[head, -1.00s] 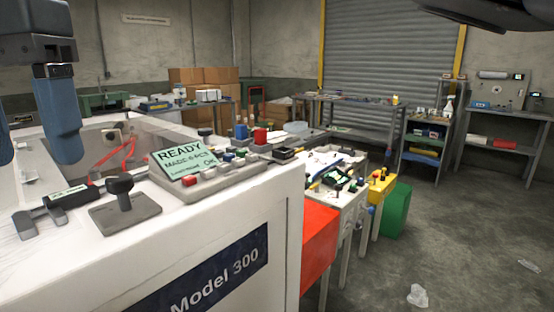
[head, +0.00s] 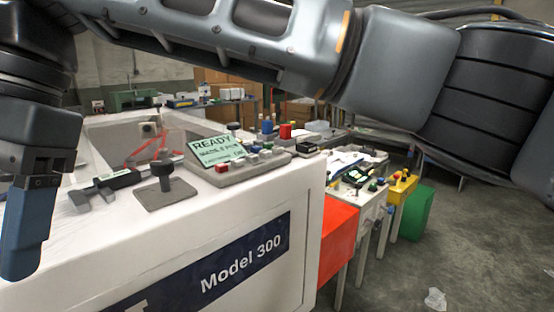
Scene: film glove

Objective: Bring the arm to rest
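My gripper (head: 26,232) hangs at the far left of the head view, fingers pointing down. Only one blue finger shows, side-on, so whether it is open or shut cannot be told. No held object shows. It is in front of the left end of the white machine (head: 215,228) marked "Model 300". My grey arm crosses the whole top of the picture, bent, from the right edge to the upper left.
A caliper-like tool (head: 104,184) and a black-knobbed lever (head: 164,182) are on the machine top, beside a control panel (head: 222,149) reading "READY". An orange-red box (head: 338,240), a cluttered bench (head: 358,205) and a green bin (head: 415,212) stand to the right. The floor at lower right is mostly clear.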

